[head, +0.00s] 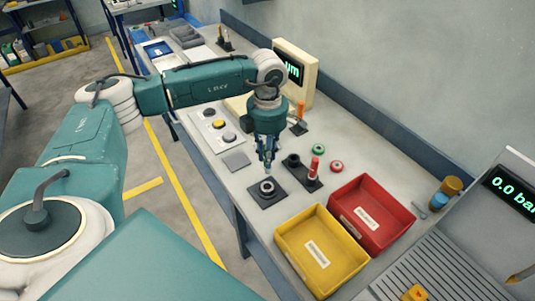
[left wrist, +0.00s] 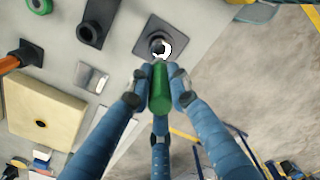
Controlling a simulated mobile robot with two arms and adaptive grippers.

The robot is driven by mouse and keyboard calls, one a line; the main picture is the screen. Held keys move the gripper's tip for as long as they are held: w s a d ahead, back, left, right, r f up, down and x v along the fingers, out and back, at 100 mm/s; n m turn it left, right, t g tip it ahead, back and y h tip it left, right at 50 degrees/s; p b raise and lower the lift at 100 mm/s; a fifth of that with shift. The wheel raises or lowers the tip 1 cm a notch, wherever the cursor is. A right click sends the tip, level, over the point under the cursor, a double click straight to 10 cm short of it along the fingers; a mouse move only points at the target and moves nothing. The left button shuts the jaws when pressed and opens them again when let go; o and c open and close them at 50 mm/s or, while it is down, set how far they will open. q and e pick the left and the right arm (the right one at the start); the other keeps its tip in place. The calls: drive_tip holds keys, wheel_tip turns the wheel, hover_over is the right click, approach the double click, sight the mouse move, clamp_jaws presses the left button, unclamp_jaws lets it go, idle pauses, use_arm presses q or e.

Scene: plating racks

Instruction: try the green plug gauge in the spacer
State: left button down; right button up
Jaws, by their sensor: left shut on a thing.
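My left gripper (head: 268,165) is shut on the green plug gauge (left wrist: 160,90), whose green handle sits between the blue fingers in the left wrist view. The spacer (head: 267,187) is a metal ring on a dark square plate (head: 257,201) on the bench. The gripper is above the spacer in the head view. In the left wrist view the spacer (left wrist: 165,48) shows just beyond the gauge, on its plate (left wrist: 144,46). The gauge's far end overlaps the spacer there; I cannot tell whether it is inside the bore. My right gripper is not in view.
A dark holder (head: 305,180) with a red-handled gauge (head: 315,166) stands right of the spacer. A yellow bin (head: 346,272) and a red bin (head: 404,219) are in front. Green (head: 318,149) and red (head: 337,166) rings lie behind. A flat grey block (head: 236,161) lies left.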

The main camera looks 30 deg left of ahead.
sight(267, 172)
use_arm(q)
wheel_tip(267, 172, down, 3)
drive_tip(key=shift+f+b, duration=0.1)
drive_tip(key=shift+b, duration=0.95)
wheel_tip(267, 172, down, 2)
drive_tip(key=shift+f+b, duration=0.2)
drive_tip(key=shift+b, duration=0.75)
drive_tip(key=shift+f+b, duration=0.35)
drive_tip(key=shift+f, duration=0.1)
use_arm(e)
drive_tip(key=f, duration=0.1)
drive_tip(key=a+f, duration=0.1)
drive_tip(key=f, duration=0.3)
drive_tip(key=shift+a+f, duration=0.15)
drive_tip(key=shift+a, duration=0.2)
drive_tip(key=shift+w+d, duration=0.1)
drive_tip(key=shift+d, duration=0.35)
use_arm(q)
drive_tip(key=shift+f+b, duration=0.4)
drive_tip(key=shift+f, duration=0.05)
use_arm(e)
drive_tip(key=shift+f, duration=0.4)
use_arm(q)
drive_tip(key=shift+f+b, duration=0.4)
drive_tip(key=shift+f, duration=0.05)
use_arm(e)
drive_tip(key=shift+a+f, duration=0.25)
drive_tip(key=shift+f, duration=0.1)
